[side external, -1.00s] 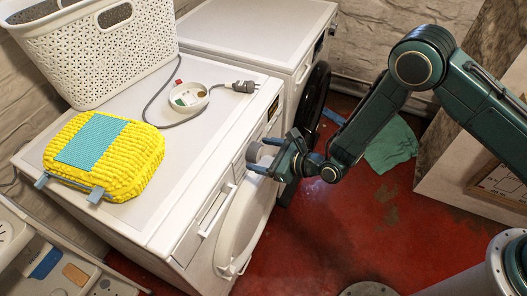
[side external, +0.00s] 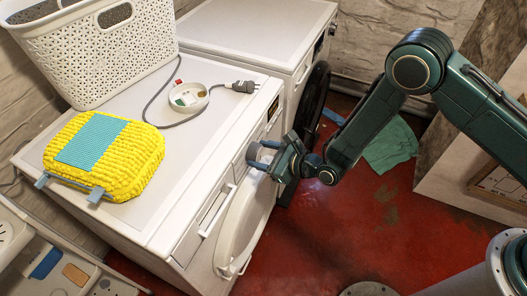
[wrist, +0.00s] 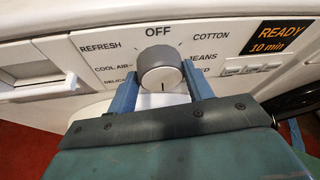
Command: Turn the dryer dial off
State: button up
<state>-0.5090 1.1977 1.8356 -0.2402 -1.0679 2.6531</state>
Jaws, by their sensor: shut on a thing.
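The dryer dial (wrist: 162,72) is a round grey knob with a white face, in the upper middle of the wrist view. A short dark mark on its face points down, opposite the OFF label (wrist: 165,32) above it. My gripper (wrist: 162,66) is shut on the dial, with one blue-grey finger on each side. In the side view my gripper (side external: 261,155) reaches the front panel of the white dryer (side external: 170,222), and the fingers partly hide the dial there.
The display (wrist: 268,40) reads READY 10 min. A green cloth (side external: 390,147) lies on the red floor.

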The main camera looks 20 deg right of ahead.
jog(key=shift+s+f+n+t+h, duration=0.15)
jog(key=shift+n+t+h, duration=0.5)
jog(key=shift+n, duration=0.75)
jog(key=o, duration=1)
jog(key=shift+c, duration=0.2)
jog(key=shift+a+t, duration=0.1)
jog(key=shift+t, duration=0.15)
notch_tip(320, 180, up, 20)
dwell(0.5)
